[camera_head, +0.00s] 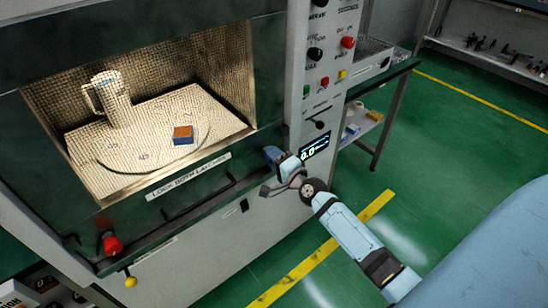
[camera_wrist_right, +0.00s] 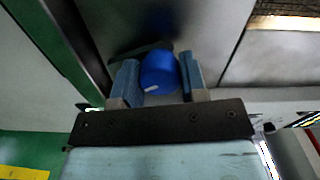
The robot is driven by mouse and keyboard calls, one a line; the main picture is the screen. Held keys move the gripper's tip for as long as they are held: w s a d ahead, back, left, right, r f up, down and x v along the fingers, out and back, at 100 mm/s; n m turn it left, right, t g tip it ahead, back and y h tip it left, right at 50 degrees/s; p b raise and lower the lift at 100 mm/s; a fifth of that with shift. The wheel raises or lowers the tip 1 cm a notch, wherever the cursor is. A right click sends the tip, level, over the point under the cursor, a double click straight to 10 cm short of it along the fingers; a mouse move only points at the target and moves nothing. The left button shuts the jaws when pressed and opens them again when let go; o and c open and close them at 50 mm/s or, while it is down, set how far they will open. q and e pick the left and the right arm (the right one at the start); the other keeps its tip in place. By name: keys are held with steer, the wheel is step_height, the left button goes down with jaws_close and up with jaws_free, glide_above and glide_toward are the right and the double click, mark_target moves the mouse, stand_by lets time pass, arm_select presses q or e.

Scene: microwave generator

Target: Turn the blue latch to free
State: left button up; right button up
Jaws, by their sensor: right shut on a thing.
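The blue latch (camera_wrist_right: 159,73) shows in the right wrist view as a round blue knob with a small pale mark. In the head view the blue latch (camera_head: 271,153) is at the right end of the microwave's lower front edge, partly hidden by my gripper. My right gripper (camera_wrist_right: 158,80) has one finger on each side of the knob and is shut on it. It also shows in the head view (camera_head: 280,163), reaching in from the lower right. My left gripper is not in view.
The microwave chamber holds a mug (camera_head: 113,100) and a small orange-and-blue block (camera_head: 183,135). A red knob (camera_head: 112,244) and a yellow knob (camera_head: 131,281) are at the front left. A label (camera_head: 189,176) reads "LOCK BOTH LATCHES". The green floor (camera_head: 430,200) at right is open.

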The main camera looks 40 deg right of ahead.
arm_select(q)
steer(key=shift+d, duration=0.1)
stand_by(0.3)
arm_select(e)
steer(key=o, duration=0.9)
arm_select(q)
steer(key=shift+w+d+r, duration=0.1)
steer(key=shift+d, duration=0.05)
arm_select(e)
steer(key=shift+o, duration=0.2)
arm_select(q)
steer(key=shift+b, duration=0.45)
arm_select(e)
steer(key=s+d, duration=0.1)
steer(key=s, duration=1.2)
steer(key=shift+s, duration=0.4)
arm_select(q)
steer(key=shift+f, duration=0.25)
